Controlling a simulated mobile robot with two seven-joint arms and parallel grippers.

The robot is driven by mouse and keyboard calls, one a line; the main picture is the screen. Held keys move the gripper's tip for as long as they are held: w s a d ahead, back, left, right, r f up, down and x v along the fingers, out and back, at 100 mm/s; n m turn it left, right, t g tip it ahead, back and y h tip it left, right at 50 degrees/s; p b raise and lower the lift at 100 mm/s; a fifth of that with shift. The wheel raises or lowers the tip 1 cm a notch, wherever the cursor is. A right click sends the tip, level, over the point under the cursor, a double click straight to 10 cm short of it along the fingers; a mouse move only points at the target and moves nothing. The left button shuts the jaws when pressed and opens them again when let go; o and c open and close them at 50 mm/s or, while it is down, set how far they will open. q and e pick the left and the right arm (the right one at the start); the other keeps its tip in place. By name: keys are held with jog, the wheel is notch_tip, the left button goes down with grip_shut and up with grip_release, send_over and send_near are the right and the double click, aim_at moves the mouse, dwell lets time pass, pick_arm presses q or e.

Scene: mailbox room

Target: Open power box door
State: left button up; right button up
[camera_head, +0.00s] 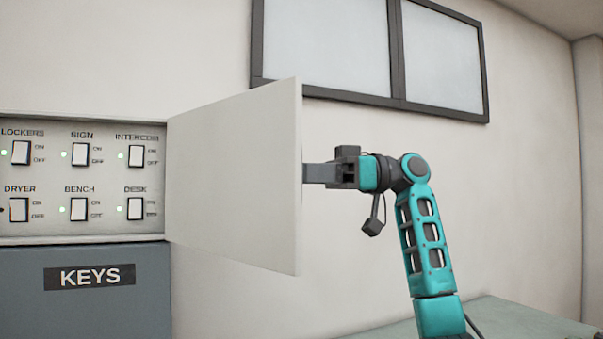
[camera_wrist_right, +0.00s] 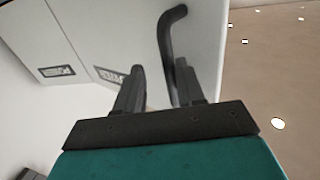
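The power box door (camera_head: 240,175) is a flat pale panel, hinged on its left edge and swung out at a wide angle from the power box (camera_head: 70,122). Labelled white switches with green lights show inside. My right gripper (camera_head: 318,173) is at the door's far side, partly hidden by its free edge. In the right wrist view, the black curved handle (camera_wrist_right: 168,30) stands on the door (camera_wrist_right: 205,40). The gripper (camera_wrist_right: 160,75) has its fingers apart, with the handle's lower end between them, close to the right finger. A gap shows at the left finger. My left gripper is out of view.
A grey-blue panel marked KEYS (camera_head: 85,295) is below the box. A dark-framed window or board (camera_head: 370,50) is on the wall behind the door. A pale green surface (camera_head: 510,318) lies at lower right. Open space shows in front of the wall.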

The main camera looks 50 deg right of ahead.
jog(key=v, duration=1.3)
jog(key=shift+w, duration=0.1)
